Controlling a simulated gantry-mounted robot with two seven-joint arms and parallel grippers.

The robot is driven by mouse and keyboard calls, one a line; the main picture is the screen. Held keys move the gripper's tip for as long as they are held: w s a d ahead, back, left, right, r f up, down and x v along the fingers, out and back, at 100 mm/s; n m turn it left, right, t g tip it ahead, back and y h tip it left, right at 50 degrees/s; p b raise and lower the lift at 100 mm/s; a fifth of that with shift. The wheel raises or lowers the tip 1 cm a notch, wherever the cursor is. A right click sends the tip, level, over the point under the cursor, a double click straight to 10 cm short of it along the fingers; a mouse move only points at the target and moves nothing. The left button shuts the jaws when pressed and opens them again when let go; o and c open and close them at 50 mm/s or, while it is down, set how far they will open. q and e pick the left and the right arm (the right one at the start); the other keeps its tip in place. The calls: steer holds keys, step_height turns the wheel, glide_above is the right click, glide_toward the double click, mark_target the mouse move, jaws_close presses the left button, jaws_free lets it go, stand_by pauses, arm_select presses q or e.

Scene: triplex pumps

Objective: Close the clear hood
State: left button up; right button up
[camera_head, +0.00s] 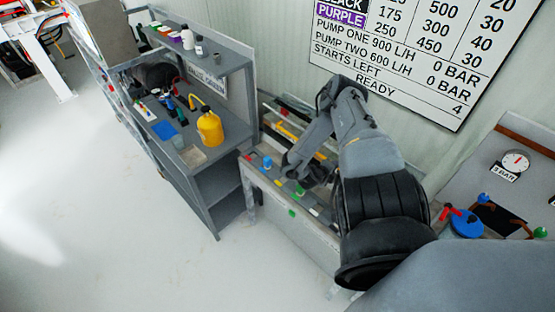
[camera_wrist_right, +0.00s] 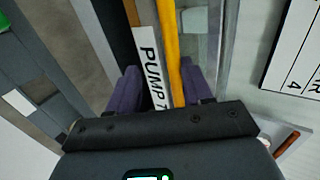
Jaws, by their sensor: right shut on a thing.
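The clear hood (camera_head: 297,106) shows as pale, see-through panels at the back of the bench by the wall, partly hidden by my right arm. A yellow bar (camera_head: 287,132) runs along it. My right gripper (camera_head: 300,184) is over the bench, its fingertips hard to make out in the head view. In the right wrist view, the yellow bar (camera_wrist_right: 173,55) passes between the two dark purple fingers of my right gripper (camera_wrist_right: 165,88), which is shut on it. A white "PUMP" label (camera_wrist_right: 151,68) lies beside the bar. My left gripper is not in view.
The low bench (camera_head: 268,178) carries small coloured parts. To its left stands a grey shelf unit (camera_head: 205,172) with a yellow can (camera_head: 210,128). A sloped panel with a gauge (camera_head: 515,161) and a blue disc (camera_head: 466,224) is at right. The floor at left is clear.

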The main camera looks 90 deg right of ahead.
steer(key=shift+o, duration=0.4)
steer(key=shift+w+a+f, duration=0.15)
steer(key=shift+a+f, duration=0.05)
steer(key=shift+a, duration=0.2)
steer(key=p+v, duration=1)
steer(key=p, duration=0.2)
steer(key=shift+w+r, duration=0.15)
steer(key=shift+r, duration=0.25)
